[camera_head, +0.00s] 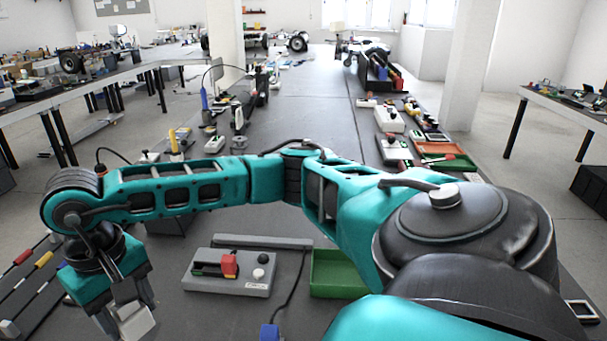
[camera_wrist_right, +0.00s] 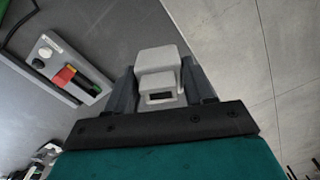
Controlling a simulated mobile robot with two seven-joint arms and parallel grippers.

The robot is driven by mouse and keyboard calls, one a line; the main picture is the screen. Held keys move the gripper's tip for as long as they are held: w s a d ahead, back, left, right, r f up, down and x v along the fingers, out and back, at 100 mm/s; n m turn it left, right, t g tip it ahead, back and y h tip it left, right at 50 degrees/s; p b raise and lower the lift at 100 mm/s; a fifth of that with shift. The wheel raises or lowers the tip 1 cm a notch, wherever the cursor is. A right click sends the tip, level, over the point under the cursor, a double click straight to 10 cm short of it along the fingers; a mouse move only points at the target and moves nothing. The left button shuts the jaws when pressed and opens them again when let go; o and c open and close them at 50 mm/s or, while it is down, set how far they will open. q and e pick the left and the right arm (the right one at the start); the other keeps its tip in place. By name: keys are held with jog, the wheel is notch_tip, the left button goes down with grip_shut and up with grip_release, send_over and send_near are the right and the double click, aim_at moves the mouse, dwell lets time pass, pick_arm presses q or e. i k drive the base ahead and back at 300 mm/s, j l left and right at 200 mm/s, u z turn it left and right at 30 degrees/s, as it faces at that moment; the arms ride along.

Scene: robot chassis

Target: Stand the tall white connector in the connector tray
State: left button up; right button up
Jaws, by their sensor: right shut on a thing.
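My right gripper (camera_head: 124,306) is at the lower left of the head view, its arm reaching across from the right. It is shut on a white connector (camera_head: 138,322), a pale block that points downward. In the right wrist view the connector (camera_wrist_right: 157,60) sits between the two dark fingers, with a small dark slot in its near face. A dark slotted tray (camera_head: 22,292) with red, yellow and white pieces lies left of the gripper; I cannot tell for certain that it is the connector tray. My left gripper is not in view.
A grey switch box (camera_head: 228,287) with a red block and knobs lies right of the gripper. A green tray (camera_head: 338,262), a cable and a blue plug (camera_head: 269,332) lie farther right. Bare dark table lies between gripper and box. Many parts line the table farther back.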

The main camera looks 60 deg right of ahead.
aim_at(343, 278)
jog(key=k, duration=0.55)
jog(key=k+z, duration=0.1)
jog(key=z, duration=1.1)
jog(key=j+z, duration=0.1)
jog(key=z, duration=0.6)
jog(key=j+z, duration=0.1)
jog(key=z, duration=0.25)
jog(key=k+j, duration=0.15)
jog(key=j, duration=0.15)
jog(key=k+j, duration=0.15)
jog(key=j, duration=0.15)
jog(key=u, duration=1.3)
jog(key=i+l+u, duration=0.1)
jog(key=l+u, duration=0.3)
jog(key=l, duration=0.6)
